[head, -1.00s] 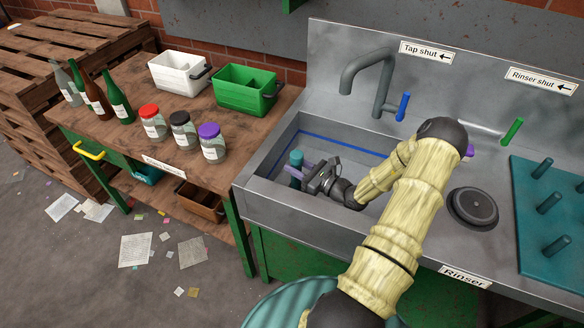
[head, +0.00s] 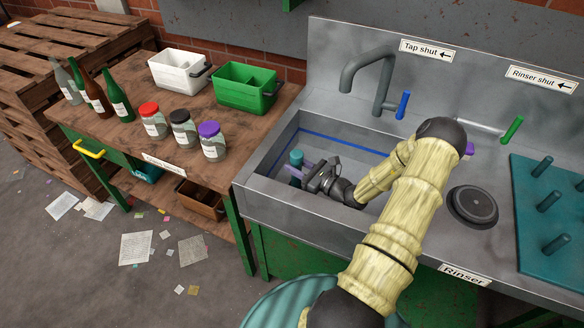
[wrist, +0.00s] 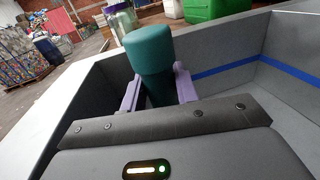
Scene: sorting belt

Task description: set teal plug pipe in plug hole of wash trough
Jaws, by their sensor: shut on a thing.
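The teal plug pipe (head: 296,167) stands roughly upright inside the wash trough (head: 262,205), toward its left end. My gripper (head: 299,171) is down in the trough with its purple fingers on either side of the pipe. In the wrist view the pipe (wrist: 150,62) rises between the two purple fingers (wrist: 156,90), which are shut on it. The pipe's lower end and the plug hole are hidden behind the gripper body and the trough's front wall. I cannot tell whether the pipe touches the trough floor.
A grey tap (head: 372,80) with a blue lever stands behind the trough. A black round disc (head: 473,207) and a teal peg board (head: 560,215) lie to the right. Jars and bins, including a green bin (head: 246,88), stand on the wooden bench (head: 150,165) at left.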

